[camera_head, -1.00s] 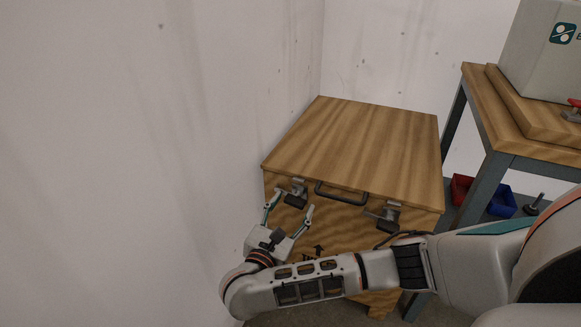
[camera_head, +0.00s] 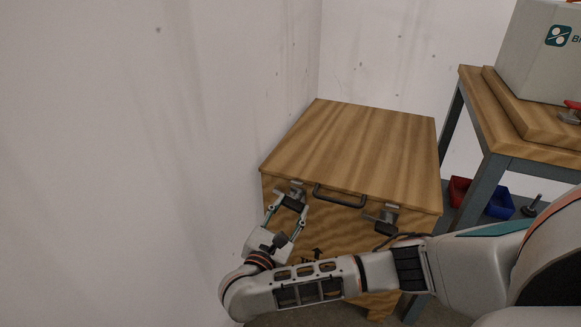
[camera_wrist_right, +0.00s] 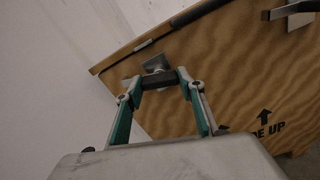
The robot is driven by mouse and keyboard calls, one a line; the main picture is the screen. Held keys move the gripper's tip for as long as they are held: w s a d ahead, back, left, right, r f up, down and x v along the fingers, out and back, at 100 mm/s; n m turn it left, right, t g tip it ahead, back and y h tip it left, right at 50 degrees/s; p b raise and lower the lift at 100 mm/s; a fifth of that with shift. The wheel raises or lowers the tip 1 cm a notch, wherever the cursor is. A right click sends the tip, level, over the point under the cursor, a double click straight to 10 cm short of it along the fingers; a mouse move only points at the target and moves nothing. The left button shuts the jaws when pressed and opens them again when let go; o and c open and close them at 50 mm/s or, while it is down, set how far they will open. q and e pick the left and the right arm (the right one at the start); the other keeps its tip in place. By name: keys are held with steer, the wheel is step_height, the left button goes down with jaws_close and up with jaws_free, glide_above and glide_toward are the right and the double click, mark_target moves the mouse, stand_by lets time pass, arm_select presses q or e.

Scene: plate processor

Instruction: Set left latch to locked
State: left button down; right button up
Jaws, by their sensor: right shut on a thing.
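The wooden crate (camera_head: 352,147) stands against the wall corner with its lid down. The left latch (camera_head: 297,187) is at the left of its front face, just under the lid edge. It also shows in the right wrist view (camera_wrist_right: 154,62), with a silver plate and a dark part below. My right gripper (camera_head: 290,207) is shut on the dark part of the left latch. Its green-sided fingers (camera_wrist_right: 158,84) sit on both sides of that part. The right latch (camera_head: 385,214) is to the right on the same face. My left gripper is not in view.
A dark handle (camera_head: 340,196) sits on the crate front between the latches. A wooden-topped bench (camera_head: 490,120) stands at right, with a red bin (camera_head: 459,190) and a blue bin (camera_head: 500,204) beneath. The wall is close on the left.

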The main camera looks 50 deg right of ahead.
steer(key=m, duration=1.4)
steer(key=shift+m, duration=0.4)
stand_by(0.4)
steer(key=o, duration=1.1)
steer(key=shift+o, duration=0.2)
steer(key=v, duration=1.2)
